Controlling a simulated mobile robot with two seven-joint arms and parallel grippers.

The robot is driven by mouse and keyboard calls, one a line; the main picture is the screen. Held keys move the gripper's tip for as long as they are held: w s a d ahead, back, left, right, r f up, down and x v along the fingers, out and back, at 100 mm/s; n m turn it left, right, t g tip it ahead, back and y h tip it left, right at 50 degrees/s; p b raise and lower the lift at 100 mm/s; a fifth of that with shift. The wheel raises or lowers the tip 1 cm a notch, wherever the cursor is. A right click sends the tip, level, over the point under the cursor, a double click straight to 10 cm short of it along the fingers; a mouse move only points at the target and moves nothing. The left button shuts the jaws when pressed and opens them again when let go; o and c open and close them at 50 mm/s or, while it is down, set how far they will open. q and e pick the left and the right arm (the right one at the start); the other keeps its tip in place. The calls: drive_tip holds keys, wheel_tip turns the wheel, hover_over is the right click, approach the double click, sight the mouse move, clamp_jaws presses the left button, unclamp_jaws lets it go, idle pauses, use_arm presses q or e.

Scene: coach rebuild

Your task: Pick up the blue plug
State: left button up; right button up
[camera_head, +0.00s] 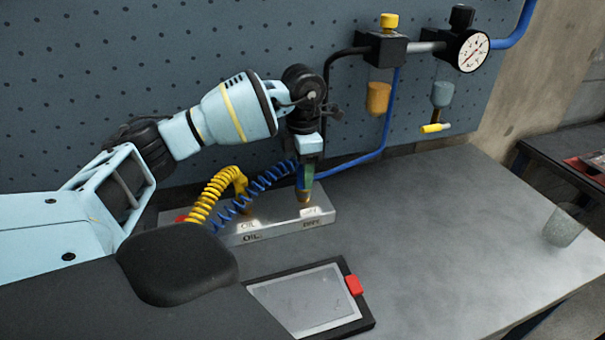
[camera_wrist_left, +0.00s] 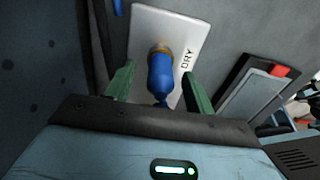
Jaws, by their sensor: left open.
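The blue plug (camera_wrist_left: 160,74) stands in the socket marked DRY on a grey metal block (camera_head: 287,230). In the wrist view it lies between the two green fingers of my left gripper (camera_wrist_left: 155,88), with a gap on each side. The fingers are open and do not visibly touch it. In the head view my left gripper (camera_head: 305,182) points down at the right end of the block and largely hides the plug. A coiled blue hose (camera_head: 262,185) runs to that spot. My right gripper is not in view.
A yellow coiled hose (camera_head: 212,192) reaches the block's other socket. A framed panel with a red tab (camera_head: 353,285) lies in front. A gauge (camera_head: 468,50) and regulator hang on the pegboard (camera_head: 150,60). A clear cup (camera_head: 563,226) stands at right; the bench between is clear.

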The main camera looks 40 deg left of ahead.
use_arm(q)
drive_tip(key=shift+f, duration=0.1)
drive_tip(key=c, duration=1.1)
drive_tip(key=shift+r, duration=0.5)
drive_tip(key=r, duration=0.1)
drive_tip(key=d+r, duration=0.1)
drive_tip(key=shift+r, duration=0.35)
drive_tip(key=s+d, duration=0.1)
drive_tip(key=d, duration=0.4)
drive_tip(key=s+d+r, duration=0.1)
drive_tip(key=d, duration=0.3)
drive_tip(key=s+d+b, duration=0.1)
drive_tip(key=d, duration=0.4)
drive_tip(key=shift+s+d+r, duration=0.2)
drive_tip(key=shift+d, duration=0.15)
